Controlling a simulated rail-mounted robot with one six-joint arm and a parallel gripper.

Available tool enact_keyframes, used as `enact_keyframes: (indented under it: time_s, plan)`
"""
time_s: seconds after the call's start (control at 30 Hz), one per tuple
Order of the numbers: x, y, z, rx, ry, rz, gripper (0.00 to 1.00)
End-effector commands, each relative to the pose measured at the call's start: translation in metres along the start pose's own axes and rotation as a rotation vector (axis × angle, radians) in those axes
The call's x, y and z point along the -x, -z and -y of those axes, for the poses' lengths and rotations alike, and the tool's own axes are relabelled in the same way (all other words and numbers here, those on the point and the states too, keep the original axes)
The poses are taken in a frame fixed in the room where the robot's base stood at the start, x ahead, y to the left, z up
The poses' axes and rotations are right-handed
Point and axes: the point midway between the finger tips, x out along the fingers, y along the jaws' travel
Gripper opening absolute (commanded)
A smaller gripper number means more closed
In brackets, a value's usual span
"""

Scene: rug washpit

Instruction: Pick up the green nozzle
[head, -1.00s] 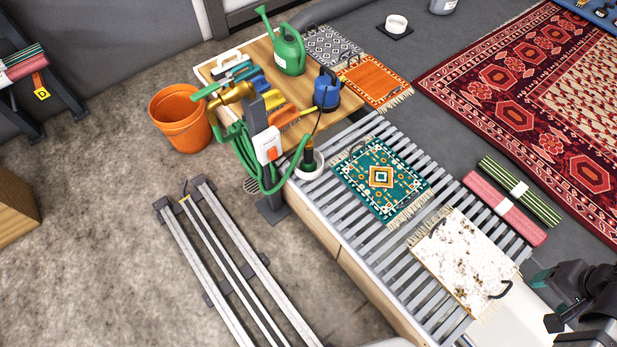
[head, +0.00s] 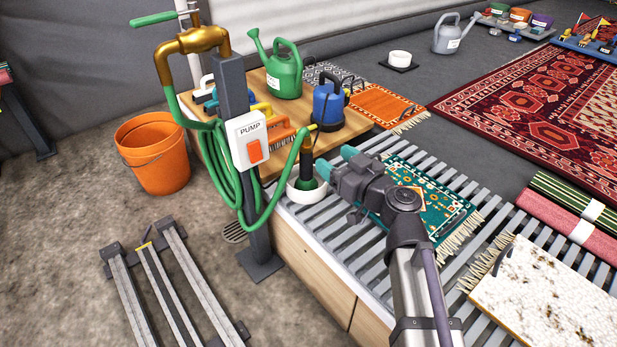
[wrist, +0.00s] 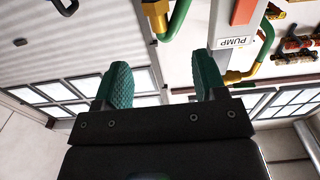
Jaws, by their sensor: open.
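The green nozzle (head: 306,182) stands upright in a white round holder (head: 305,194) at the end of the grey slatted bench. Its upper part is dark, and the green hose (head: 277,208) loops up to it. My gripper (head: 337,163) is just right of the nozzle in the head view, apart from it. Its two teal fingertips are spread with nothing between them. In the wrist view my gripper (wrist: 165,78) is also open and empty. Green hose and a brass-coloured piece show beyond the fingers there; I cannot make out the nozzle.
The pump post with its white switch box (head: 247,140) stands left of the nozzle. A blue pump-like can (head: 328,106) and a green watering can (head: 283,72) stand on the wooden top behind. A teal rug (head: 430,205) lies on the slats under my arm. An orange bucket (head: 155,155) is at left.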

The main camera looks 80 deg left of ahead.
Motion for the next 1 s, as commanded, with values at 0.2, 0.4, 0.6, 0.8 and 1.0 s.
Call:
enact_keyframes:
  time_s: [0.2,0.4,0.6,0.8,1.0]
  plan:
    - [-0.029,0.0,-0.001,-0.002,0.003,0.001,0.65]
    - [-0.057,-0.001,-0.001,-0.003,0.002,0.002,0.65]
    - [-0.071,-0.001,-0.001,-0.003,0.004,0.002,0.65]
    - [-0.106,-0.002,-0.001,-0.003,0.004,0.002,0.65]
    - [-0.108,-0.002,0.0,-0.003,0.003,0.002,0.65]
